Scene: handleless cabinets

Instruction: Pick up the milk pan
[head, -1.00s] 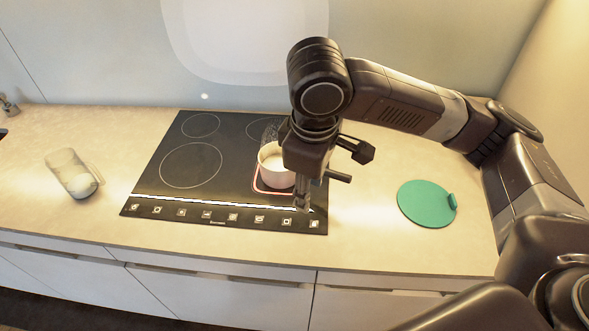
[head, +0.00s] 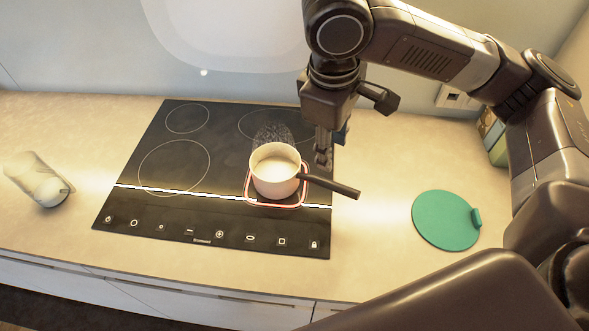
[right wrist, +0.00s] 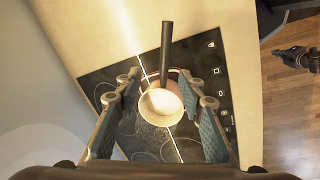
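The milk pan (head: 275,178) is a small white pan with a dark handle pointing right. It stands upright on the front right zone of the black cooktop, with milky white content and steam above it. It also shows in the right wrist view (right wrist: 160,103), its handle toward the top of the picture. My right gripper (head: 322,160) hangs just behind the handle in the head view. In the right wrist view its two fingers (right wrist: 165,108) are wide apart, with the pan visible between them at a distance. It holds nothing. My left gripper is not in view.
The black cooktop (head: 160,215) has a lit red outline around the pan. A green round lid or board (head: 443,220) lies to the right. The counter (head: 375,255) between pan and green disc is clear.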

